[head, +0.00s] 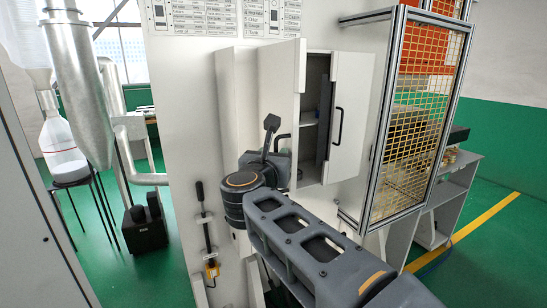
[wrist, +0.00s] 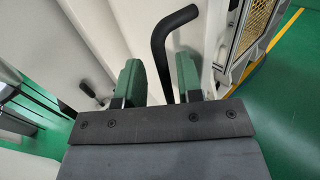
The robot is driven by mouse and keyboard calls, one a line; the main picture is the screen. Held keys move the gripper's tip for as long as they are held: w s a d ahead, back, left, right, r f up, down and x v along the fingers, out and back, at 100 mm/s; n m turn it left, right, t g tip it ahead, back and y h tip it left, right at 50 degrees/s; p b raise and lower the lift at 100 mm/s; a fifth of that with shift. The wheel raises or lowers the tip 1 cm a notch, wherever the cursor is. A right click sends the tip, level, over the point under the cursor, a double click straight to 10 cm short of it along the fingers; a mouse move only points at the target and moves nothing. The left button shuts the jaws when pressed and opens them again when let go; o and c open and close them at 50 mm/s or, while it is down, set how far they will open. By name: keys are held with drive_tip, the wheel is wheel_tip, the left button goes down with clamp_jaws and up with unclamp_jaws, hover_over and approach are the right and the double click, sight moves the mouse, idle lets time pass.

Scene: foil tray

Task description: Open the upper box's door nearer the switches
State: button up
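The white upper box (head: 236,95) is on the wall in the head view. Its left door (head: 279,80) and right door (head: 352,105) stand apart, with a shelf (head: 309,122) showing between them. The right door has a black handle (head: 338,127). My gripper (head: 270,145) is in front of the left door's lower part. In the wrist view my gripper (wrist: 157,78) is open, its two green fingers apart. A black bent handle (wrist: 159,45) passes between them, closer to the right finger. I cannot tell whether it touches. The switches cannot be made out clearly.
A yellow mesh guard (head: 415,120) in a metal frame stands close to the right of the box. Label sheets (head: 205,16) hang on the wall above. Green floor (head: 490,250) is open at right.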

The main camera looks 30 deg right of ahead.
drive_tip(key=shift+a, duration=0.1)
drive_tip(key=b+v, duration=0.4)
drive_tip(key=v, duration=0.9)
drive_tip(key=shift+s+a, duration=0.2)
drive_tip(key=shift+s, duration=0.15)
